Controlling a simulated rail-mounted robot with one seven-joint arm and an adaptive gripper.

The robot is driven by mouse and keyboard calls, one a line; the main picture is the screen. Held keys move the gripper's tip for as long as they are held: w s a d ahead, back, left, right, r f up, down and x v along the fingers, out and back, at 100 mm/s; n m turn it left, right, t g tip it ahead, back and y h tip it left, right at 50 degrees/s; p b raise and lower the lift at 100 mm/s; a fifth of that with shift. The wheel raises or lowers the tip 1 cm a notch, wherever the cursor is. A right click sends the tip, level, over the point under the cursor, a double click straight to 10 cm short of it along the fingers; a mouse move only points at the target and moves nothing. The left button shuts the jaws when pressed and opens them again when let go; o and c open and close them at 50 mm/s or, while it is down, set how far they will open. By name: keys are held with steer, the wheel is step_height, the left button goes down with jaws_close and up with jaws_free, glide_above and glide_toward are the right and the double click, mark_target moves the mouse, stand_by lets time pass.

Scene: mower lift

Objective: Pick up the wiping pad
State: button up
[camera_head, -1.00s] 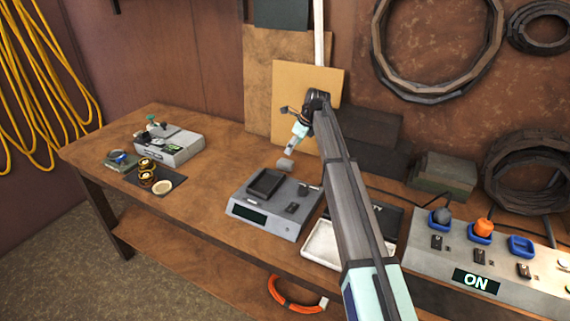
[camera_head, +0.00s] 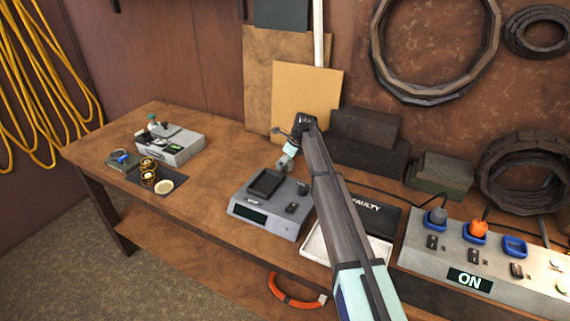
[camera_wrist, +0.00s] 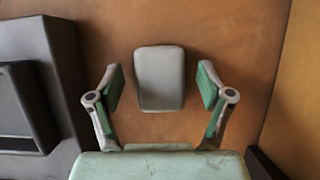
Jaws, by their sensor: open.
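The wiping pad (camera_wrist: 160,78) is a pale grey block with rounded corners, lying on the brown tabletop in the wrist view. My gripper (camera_wrist: 161,82) is open, with one green-padded finger on each side of the pad. A gap shows between the pad and each finger. In the head view my gripper (camera_head: 286,162) is low over the table, just behind the grey scale-like device. There the pad is mostly hidden by the gripper and the device.
The grey device (camera_head: 245,212) with a dark tray stands close by; its edge (camera_wrist: 62,80) is left of my gripper in the wrist view. A tan board (camera_head: 305,95) leans behind. A black tray marked FAULTY (camera_head: 385,218) and a power box (camera_head: 420,255) are right.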

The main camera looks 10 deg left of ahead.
steer(key=c, duration=1.2)
steer(key=shift+c, duration=0.2)
steer(key=shift+r, duration=0.1)
step_height(320, 180, up, 20)
steer(key=b, duration=0.4)
steer(key=o, duration=0.3)
steer(key=shift+c, duration=0.9)
